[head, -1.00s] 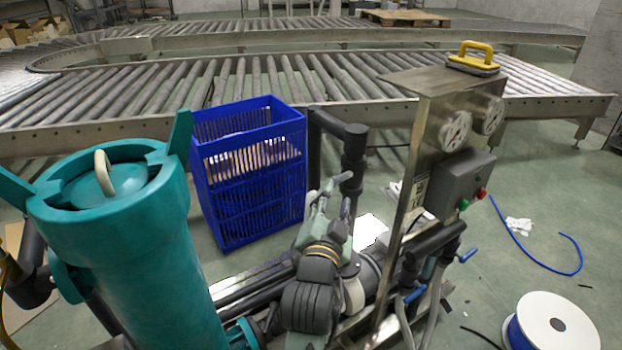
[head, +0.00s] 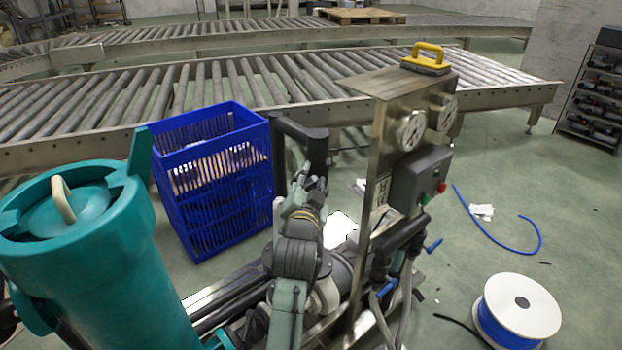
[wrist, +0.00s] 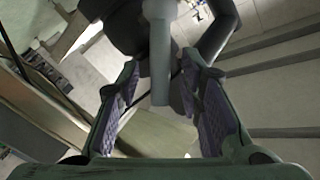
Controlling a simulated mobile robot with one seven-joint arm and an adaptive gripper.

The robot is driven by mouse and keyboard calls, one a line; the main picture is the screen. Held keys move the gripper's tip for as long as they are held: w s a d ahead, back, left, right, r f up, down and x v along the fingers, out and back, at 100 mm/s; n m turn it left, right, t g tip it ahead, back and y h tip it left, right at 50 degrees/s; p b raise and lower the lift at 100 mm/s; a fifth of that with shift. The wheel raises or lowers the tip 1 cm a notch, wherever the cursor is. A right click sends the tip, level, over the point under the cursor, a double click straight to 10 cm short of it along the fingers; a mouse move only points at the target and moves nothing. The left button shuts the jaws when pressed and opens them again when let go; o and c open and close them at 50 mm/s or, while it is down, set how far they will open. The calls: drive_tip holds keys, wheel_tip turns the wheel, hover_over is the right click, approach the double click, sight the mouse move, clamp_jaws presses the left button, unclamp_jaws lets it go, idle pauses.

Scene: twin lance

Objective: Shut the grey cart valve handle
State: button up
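The grey valve handle (wrist: 160,58) shows in the wrist view as a pale grey lever, with its free end pointing down the picture. It lies between the two fingers of my gripper (wrist: 160,72), with a visible gap on each side. The fingers are open, with dark ridged pads facing each other. In the head view my gripper (head: 306,190) is beside the black upright pipe of the cart, and it largely hides the handle there. I cannot tell how deep the handle sits between the fingers.
A blue crate (head: 212,190) stands left of my arm and a teal filter housing (head: 95,260) is at the near left. The cart's steel panel (head: 372,190) with a grey control box (head: 420,178) rises close on the right. A blue hose reel (head: 520,310) lies at right.

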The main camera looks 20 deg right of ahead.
clamp_jaws()
idle(0.4)
idle(0.4)
